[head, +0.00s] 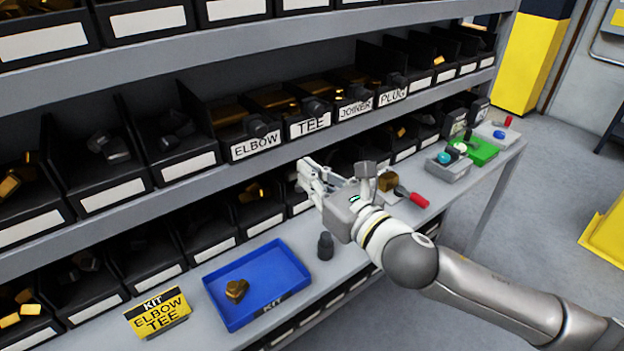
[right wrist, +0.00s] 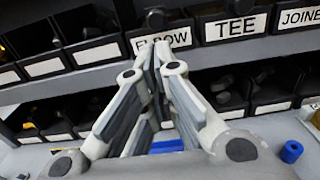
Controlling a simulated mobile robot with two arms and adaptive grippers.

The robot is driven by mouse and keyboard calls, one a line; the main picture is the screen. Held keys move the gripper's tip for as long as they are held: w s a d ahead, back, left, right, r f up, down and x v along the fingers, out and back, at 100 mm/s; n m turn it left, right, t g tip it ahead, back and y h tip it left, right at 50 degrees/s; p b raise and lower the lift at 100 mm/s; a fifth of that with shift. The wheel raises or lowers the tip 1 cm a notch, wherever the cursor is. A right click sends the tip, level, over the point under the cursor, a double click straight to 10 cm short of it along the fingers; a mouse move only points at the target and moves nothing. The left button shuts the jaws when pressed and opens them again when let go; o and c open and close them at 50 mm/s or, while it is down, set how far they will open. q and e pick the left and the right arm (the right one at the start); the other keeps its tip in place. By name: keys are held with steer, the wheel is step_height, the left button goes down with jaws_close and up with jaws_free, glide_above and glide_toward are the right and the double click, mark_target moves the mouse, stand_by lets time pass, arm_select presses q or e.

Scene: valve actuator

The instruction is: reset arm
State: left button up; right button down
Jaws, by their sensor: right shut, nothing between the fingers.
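My right gripper (head: 308,172) is in the air in front of the shelf's lower row of bins, above the work surface and behind the blue kit tray. In the right wrist view its two fingers (right wrist: 157,55) meet at the tips, shut and empty, with the ELBOW bin behind them. My right arm comes in from the lower right of the head view. My left gripper is not in view.
A blue tray (head: 290,262) holding a brass fitting (head: 237,290) lies on the bench. An ELBOW TEE kit sign (head: 157,312) stands left of it. A dark cylindrical part (head: 325,246) stands right of it. A red-handled tool (head: 412,197) and a green tray (head: 484,151) are farther right.

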steer(key=s+d+f+m+g+h, duration=0.2)
steer(key=s+d+f+m+h, duration=0.25)
steer(key=f+m, duration=0.55)
steer(key=s+d+f+m+g+h, duration=0.1)
steer(key=s+d+f+m+h, duration=0.45)
steer(key=m, duration=0.85)
steer(key=s+d+f+m+g, duration=0.4)
steer(key=s+d+f+m, duration=0.1)
steer(key=s+f+m, duration=0.4)
steer(key=s+d+f+m+g, duration=0.45)
steer(key=s+f+m, duration=0.3)
steer(key=s, duration=0.25)
step_height(320, 180, down, 25)
steer(key=s, duration=0.1)
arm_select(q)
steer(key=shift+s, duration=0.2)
arm_select(e)
steer(key=s+d+f+g, duration=0.1)
steer(key=s+f, duration=0.7)
steer(key=s+d+f+g, duration=0.1)
steer(key=s+d+f, duration=0.1)
steer(key=s+f, duration=0.6)
steer(key=shift+s+d+f+h, duration=0.2)
steer(key=shift+s+d+h, duration=0.1)
steer(key=shift+s, duration=0.3)
